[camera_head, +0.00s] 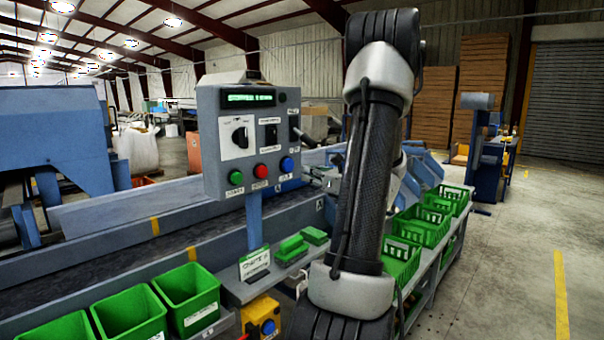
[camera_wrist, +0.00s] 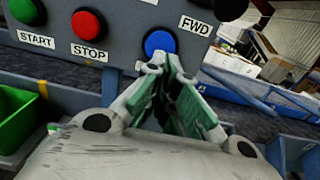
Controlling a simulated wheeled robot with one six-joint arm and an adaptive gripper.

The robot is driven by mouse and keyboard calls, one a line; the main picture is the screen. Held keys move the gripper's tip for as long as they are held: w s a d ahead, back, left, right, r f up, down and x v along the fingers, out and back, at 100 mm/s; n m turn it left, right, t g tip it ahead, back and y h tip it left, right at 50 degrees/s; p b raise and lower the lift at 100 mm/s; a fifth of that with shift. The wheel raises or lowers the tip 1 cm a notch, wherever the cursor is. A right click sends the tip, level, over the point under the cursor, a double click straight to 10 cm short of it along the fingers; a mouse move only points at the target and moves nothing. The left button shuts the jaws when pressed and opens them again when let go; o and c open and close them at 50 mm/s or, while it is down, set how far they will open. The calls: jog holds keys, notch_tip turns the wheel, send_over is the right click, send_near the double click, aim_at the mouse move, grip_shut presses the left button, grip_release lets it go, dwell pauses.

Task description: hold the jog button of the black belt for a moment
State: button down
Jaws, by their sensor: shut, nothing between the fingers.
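The grey control box (camera_head: 250,110) stands on a post beside the dark belt (camera_head: 105,270). Its lower row has a green START button (camera_head: 236,177), a red STOP button (camera_head: 261,171) and a blue button (camera_head: 287,164). In the wrist view the blue button (camera_wrist: 160,43) sits right of STOP (camera_wrist: 88,24), with its own label hidden. My gripper (camera_wrist: 163,70) is shut and empty, its tips just below the blue button in the picture. I cannot tell whether they touch it. In the head view my arm hides most of the gripper.
A black selector (camera_head: 240,137) and a lever are higher on the box. Green bins (camera_head: 190,298) stand at the front left, and green crates (camera_head: 400,262) line the right. A yellow box with a blue button (camera_head: 262,318) is below the shelf. The floor at right is clear.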

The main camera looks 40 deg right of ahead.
jog(key=s, duration=0.8)
jog(key=shift+d, duration=0.35)
jog(key=shift+w, duration=0.1)
dwell(0.8)
jog(key=s+a+f+n+g+y, duration=0.2)
jog(key=s+a+f+n+g, duration=0.35)
jog(key=a+n, duration=0.25)
jog(key=s+a+f+n+g+y, duration=0.2)
jog(key=s+a+f+n+g, duration=0.3)
jog(key=s+a+n+g, duration=0.25)
jog(key=a+r+n+h, duration=0.5)
jog(key=a+r+n, duration=0.4)
jog(key=n, duration=1)
jog(key=s+a, duration=0.1)
jog(key=a, duration=0.2)
jog(key=shift+a+r+g+h, duration=0.15)
jog(key=shift+r+g+h, duration=0.15)
jog(key=shift+r, duration=0.05)
jog(key=shift+w+n, duration=0.1)
jog(key=shift+n, duration=0.15)
